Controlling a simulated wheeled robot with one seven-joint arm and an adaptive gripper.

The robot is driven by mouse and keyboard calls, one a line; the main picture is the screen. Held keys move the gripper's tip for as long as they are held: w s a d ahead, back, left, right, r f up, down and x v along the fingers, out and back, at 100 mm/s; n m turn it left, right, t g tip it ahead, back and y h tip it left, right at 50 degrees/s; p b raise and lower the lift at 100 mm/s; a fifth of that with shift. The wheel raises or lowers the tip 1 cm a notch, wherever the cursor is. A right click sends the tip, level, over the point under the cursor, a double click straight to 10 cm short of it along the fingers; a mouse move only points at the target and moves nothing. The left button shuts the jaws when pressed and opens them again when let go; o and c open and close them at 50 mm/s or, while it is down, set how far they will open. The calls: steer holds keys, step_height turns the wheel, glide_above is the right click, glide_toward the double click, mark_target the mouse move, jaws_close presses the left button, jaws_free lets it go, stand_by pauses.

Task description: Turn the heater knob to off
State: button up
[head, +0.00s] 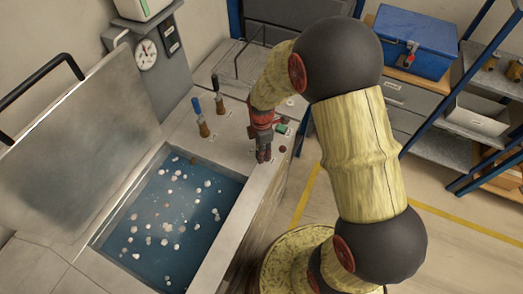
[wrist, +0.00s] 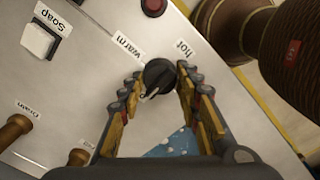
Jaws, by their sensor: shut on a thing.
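The heater knob (wrist: 158,72) is a small round black knob on the pale panel, between the labels "warm" (wrist: 128,46) and "hot" (wrist: 184,48) in the wrist view. It has a light pointer mark on its lower left side in that view. My gripper (wrist: 160,79) has one finger on each side of the knob and is shut on it. In the head view my gripper (head: 263,155) points down at the panel beside the basin's right end, and it hides the knob there.
A water-filled basin (head: 172,213) with floating pale balls lies beside the panel, its lid (head: 75,145) raised. The wrist view shows a red button (wrist: 153,6), a white soap switch (wrist: 40,38) and brass handles (wrist: 14,128).

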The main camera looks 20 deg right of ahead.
stand_by(0.4)
steer(key=o, duration=1.2)
step_height(320, 180, up, 12)
stand_by(0.5)
